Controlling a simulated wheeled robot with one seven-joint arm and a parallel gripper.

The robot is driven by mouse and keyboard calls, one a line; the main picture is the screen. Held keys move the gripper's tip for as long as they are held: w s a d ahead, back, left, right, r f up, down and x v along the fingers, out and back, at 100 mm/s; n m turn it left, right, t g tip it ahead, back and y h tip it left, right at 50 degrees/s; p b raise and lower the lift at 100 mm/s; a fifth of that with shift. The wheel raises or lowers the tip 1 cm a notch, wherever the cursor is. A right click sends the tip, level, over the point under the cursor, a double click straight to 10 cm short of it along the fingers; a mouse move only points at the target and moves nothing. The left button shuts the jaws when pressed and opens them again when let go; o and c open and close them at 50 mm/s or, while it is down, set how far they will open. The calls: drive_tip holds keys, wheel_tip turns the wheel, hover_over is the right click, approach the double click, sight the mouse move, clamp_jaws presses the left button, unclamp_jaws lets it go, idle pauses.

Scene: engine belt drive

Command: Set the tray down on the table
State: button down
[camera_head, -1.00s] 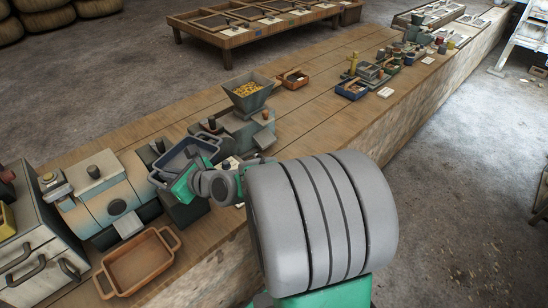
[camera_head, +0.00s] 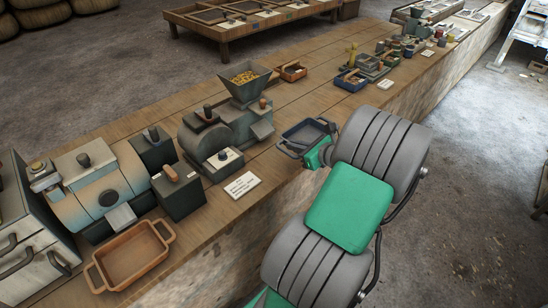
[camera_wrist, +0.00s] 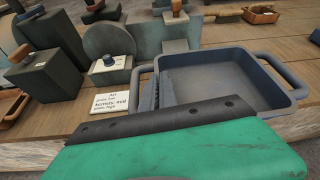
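The blue-grey tray (camera_head: 309,132) is empty and roughly level, at the table's front edge to the right of the hopper machine. It also shows in the wrist view (camera_wrist: 222,78), with a handle at each side. My gripper (camera_head: 323,150) is at the tray's near side and shut on it. The wooden table (camera_head: 330,98) lies under and behind the tray. I cannot tell whether the tray touches it.
A machine with a grain-filled hopper (camera_head: 245,88) stands left of the tray. A white label card (camera_head: 243,185) lies near the front edge. An orange-brown tray (camera_head: 132,258) sits at front left. Blue bins (camera_head: 351,82) stand farther right. Bare table lies behind the tray.

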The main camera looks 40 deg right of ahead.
drive_tip(key=a+f+x, duration=0.1)
drive_tip(key=a+x, duration=0.1)
drive_tip(key=x, duration=0.7)
hover_over(267, 164)
wheel_tip(267, 164, down, 5)
drive_tip(key=shift+a+r, duration=0.1)
drive_tip(key=shift+r, duration=0.05)
drive_tip(key=shift+f, duration=1.3)
drive_tip(key=shift+f+b, duration=0.2)
drive_tip(key=shift+b, duration=0.1)
drive_tip(key=c, duration=1.7)
unclamp_jaws()
drive_tip(key=shift+r, duration=0.1)
